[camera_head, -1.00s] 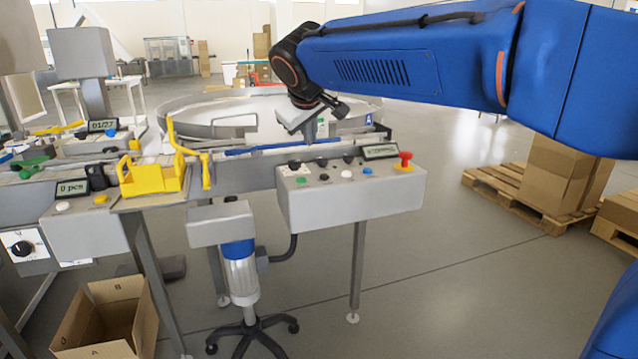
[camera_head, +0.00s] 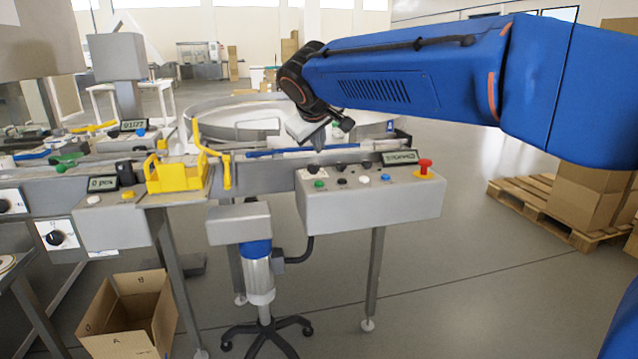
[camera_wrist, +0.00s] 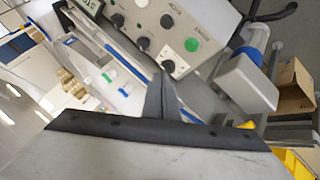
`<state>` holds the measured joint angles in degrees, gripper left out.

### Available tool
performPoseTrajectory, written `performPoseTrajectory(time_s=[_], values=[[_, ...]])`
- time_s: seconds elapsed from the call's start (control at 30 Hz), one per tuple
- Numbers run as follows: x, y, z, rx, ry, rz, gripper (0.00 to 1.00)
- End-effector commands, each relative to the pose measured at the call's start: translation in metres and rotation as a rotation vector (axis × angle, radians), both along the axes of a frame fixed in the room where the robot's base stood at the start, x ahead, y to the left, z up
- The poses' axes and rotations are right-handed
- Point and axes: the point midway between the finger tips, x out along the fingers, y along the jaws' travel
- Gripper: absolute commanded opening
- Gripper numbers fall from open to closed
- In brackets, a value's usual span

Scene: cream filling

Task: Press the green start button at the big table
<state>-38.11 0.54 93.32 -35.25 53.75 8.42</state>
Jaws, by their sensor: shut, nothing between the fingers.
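The green start button (camera_head: 319,184) is a small round button at the left front of the grey control box (camera_head: 370,209) by the big table. In the wrist view the green button (camera_wrist: 191,45) shows clear on the panel, to the upper right of my fingers. My gripper (camera_head: 319,147) is shut and empty, pointing down over the panel's back edge, above the green button in the picture. In the wrist view my gripper (camera_wrist: 160,76) shows its closed dark fingers, apart from the button. I cannot tell its exact height over the panel.
The panel also has black knobs, a white button (camera_head: 365,180), a blue button (camera_head: 387,178), a red emergency button (camera_head: 425,166) and a display (camera_head: 400,158) reading STOPPED. A yellow fixture (camera_head: 178,176) stands left. An open carton (camera_head: 130,318) and a pallet (camera_head: 540,206) are on the floor.

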Motion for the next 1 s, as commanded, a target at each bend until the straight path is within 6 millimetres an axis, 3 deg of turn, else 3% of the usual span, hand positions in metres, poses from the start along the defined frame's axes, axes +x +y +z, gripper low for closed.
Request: performPoseTrajectory(time_s=[0.5,1.0], values=[[0.000,0.000,-0.056,0.000,0.000,0.000,0.00],[0.000,0.000,-0.065,0.000,0.000,0.000,0.00]])
